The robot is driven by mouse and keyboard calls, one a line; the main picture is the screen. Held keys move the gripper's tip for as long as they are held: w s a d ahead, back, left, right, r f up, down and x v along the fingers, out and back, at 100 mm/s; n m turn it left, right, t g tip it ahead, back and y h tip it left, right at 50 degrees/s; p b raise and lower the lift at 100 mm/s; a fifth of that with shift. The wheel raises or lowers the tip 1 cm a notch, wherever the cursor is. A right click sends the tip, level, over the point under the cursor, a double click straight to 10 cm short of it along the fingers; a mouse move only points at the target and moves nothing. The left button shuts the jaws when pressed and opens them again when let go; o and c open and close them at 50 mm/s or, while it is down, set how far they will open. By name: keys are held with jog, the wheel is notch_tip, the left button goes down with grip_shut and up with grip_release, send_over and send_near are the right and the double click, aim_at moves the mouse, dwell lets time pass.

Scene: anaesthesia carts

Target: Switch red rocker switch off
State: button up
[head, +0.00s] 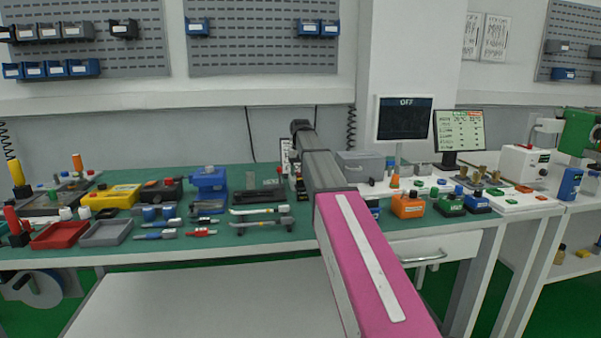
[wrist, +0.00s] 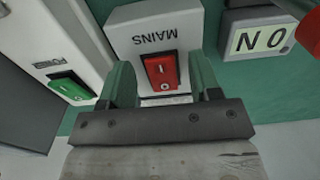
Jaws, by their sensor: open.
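The red rocker switch (wrist: 162,72) sits on the front of a white box (wrist: 135,28) marked MAINS, which appears upside down in the wrist view. The switch carries a line mark and a circle mark. My gripper (wrist: 161,80) is open, with one green finger on the left of the switch and one on the right. I cannot tell whether either finger touches the box. A small display (wrist: 262,40) right of the box reads ON, upside down. In the head view my arm covers the area in front of it, and I cannot make out the red switch there.
A green rocker switch (wrist: 70,86) sits on another white housing at the left in the wrist view. A red rounded thing (wrist: 311,34) is at the upper right. In the head view, trays and tools crowd the bench (head: 245,238), and a monitor (head: 405,118) reads OFF.

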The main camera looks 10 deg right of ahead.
jog(key=shift+f, duration=0.1)
jog(key=c, duration=0.9)
jog(key=shift+w+g, duration=0.2)
jog(key=shift+g, duration=0.5)
jog(key=o, duration=0.9)
jog(key=shift+s, duration=0.1)
